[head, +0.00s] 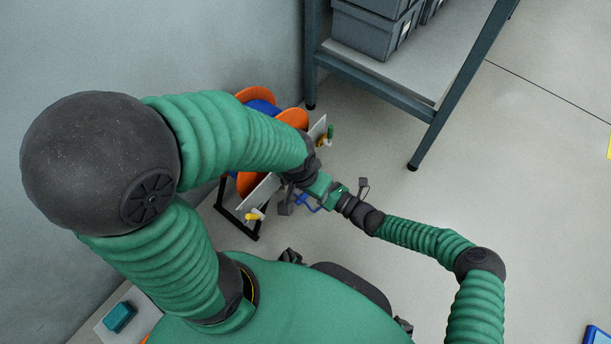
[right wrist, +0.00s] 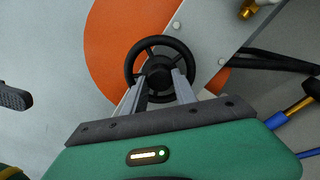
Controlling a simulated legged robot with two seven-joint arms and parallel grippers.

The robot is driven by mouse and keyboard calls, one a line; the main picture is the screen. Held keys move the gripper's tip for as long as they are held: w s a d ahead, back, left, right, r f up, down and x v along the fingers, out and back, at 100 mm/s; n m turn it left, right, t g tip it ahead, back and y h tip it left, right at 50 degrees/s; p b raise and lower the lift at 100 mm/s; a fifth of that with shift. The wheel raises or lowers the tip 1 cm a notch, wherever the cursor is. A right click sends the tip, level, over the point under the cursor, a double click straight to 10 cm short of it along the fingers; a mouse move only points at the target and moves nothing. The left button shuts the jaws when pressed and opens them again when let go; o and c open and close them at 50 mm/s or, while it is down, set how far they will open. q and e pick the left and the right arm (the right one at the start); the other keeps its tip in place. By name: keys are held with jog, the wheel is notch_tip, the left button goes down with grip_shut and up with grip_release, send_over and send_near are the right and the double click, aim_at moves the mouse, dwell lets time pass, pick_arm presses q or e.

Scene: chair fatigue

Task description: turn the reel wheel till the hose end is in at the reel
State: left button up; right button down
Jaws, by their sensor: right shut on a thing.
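The hose reel (head: 291,117) has orange discs and a blue hose (head: 262,105) wound between them, and stands by the wall. In the right wrist view the black spoked reel wheel (right wrist: 138,51) sits in front of an orange disc. My right gripper (right wrist: 162,83) is shut on the wheel near its hub. In the head view the wheel is hidden behind my arms. My left arm ends over the reel, where its gripper overlaps my right one, so its jaws are unclear. A blue length with a brass and black fitting (right wrist: 298,107), perhaps the hose end, shows beside my right gripper.
A metal shelf rack (head: 441,120) with grey bins (head: 372,30) stands behind and right of the reel. The reel frame (head: 238,222) is black, with light plates. Yellow and brass fittings (head: 254,215) stick out from it.

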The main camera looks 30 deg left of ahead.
jog(key=shift+w+d+f, duration=0.15)
dwell(0.3)
jog(key=c, duration=1)
grip_release()
jog(key=s+d+p, duration=0.1)
jog(key=d+p, duration=0.6)
jog(key=d, duration=0.9)
jog(key=shift+s+d, duration=0.25)
jog(key=shift+d, duration=0.1)
